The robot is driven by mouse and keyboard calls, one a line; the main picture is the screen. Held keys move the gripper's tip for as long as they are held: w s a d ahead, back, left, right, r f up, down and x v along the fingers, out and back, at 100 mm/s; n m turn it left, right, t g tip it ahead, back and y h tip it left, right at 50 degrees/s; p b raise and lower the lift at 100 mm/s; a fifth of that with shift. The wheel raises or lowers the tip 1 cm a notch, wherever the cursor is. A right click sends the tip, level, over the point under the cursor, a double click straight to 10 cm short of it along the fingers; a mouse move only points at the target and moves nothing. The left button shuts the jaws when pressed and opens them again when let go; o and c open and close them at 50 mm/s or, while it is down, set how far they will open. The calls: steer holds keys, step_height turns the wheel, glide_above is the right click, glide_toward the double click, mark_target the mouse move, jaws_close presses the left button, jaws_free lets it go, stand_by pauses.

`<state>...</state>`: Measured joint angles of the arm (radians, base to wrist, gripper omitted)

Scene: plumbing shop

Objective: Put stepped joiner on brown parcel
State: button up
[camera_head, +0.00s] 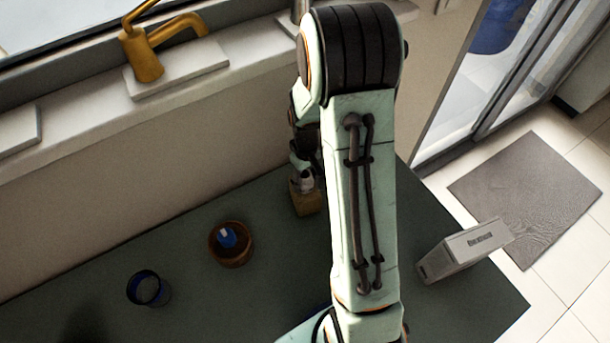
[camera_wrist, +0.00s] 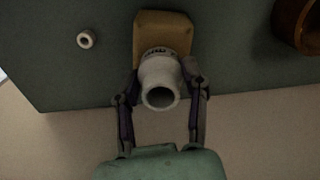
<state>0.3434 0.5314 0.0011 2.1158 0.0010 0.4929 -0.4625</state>
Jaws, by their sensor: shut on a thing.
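The stepped joiner (camera_wrist: 160,82) is a pale grey-white pipe piece with a wide open end facing the wrist camera. My gripper (camera_wrist: 162,88) is shut on it, one finger on each side. The brown parcel (camera_wrist: 163,22) is a small tan block with dark marks, directly behind the joiner in the wrist view. In the head view the parcel (camera_head: 307,204) stands on the dark green table, with the pale joiner (camera_head: 305,183) at its top. I cannot tell whether the joiner touches the parcel. My arm hides most of the gripper there.
A small white ring-shaped fitting (camera_wrist: 86,38) lies near the parcel. A brown bowl (camera_head: 240,261) holding a blue item (camera_head: 228,237) and a dark blue cup (camera_head: 149,289) stand left on the table (camera_head: 190,285). A grey box (camera_head: 465,250) is at the right edge. A wall runs behind the table.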

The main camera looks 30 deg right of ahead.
mark_target(305, 174)
steer(key=shift+f, duration=0.1)
steer(key=o, duration=0.9)
steer(key=shift+o, duration=0.2)
step_height(305, 174, up, 11)
steer(key=shift+r, duration=0.15)
steer(key=s+a+r, duration=0.2)
steer(key=s+a, duration=0.4)
steer(key=s, duration=0.3)
steer(key=s+a+r, duration=0.3)
steer(key=s+a, duration=0.3)
steer(key=s, duration=0.3)
steer(key=shift+s+a+r+y, duration=0.15)
steer(key=shift+a+r+y, duration=0.1)
steer(key=shift+a+y, duration=0.15)
steer(key=shift+d, duration=0.1)
